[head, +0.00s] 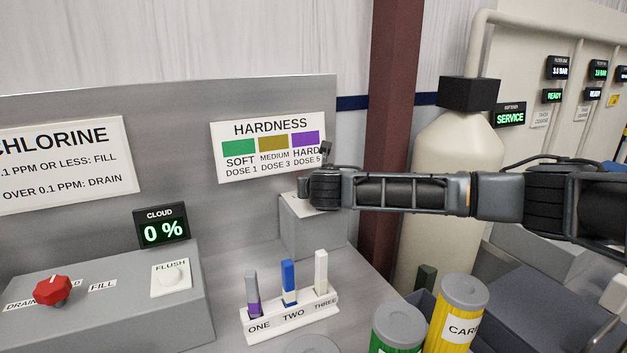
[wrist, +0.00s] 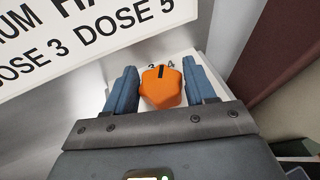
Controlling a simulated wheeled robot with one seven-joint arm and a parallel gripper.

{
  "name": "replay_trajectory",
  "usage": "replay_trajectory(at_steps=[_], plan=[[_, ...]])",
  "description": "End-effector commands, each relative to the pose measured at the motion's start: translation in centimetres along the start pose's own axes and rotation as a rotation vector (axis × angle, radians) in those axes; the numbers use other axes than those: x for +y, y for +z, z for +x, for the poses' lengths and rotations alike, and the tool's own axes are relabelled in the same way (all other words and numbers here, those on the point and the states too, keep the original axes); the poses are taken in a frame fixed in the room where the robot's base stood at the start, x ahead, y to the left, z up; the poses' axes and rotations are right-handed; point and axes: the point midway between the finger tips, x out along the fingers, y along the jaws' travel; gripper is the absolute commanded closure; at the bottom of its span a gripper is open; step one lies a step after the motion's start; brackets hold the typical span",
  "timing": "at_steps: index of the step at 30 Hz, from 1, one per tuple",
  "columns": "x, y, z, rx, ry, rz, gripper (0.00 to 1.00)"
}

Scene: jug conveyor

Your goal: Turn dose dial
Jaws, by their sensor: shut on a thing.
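The orange dose dial (wrist: 161,92) sits on a white-topped panel in the wrist view. Its black pointer mark lies between the numbers 3 and 4; the other numbers are hidden. My gripper (wrist: 160,76) has its two blue-grey fingers on either side of the dial and is shut on it. In the head view my gripper (head: 318,183) is over the grey dial box (head: 305,235), and the dial is hidden behind it. The hardness chart (head: 268,147) shows green for soft dose 1, ochre for medium dose 3, purple for hard dose 5.
A rack (head: 290,317) marked ONE, TWO, THREE holds a strip with a purple lower part (head: 253,295), a blue strip (head: 288,280) and a white strip (head: 320,270). A red knob (head: 53,290) and a flush button (head: 172,275) are at left. Yellow and green canisters stand in front.

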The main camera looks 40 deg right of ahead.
Motion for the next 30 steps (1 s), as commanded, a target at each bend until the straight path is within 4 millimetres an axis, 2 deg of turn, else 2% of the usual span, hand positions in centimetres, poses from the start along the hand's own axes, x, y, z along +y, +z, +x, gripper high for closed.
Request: replay_trajectory(at_steps=[16, 30], plan=[[0.11, -0.2, 0.06, 0.003, -0.414, 0.168, 0.76], [-0.02, -0.14, 0.1, 0.002, -0.538, 0.22, 0.76]])
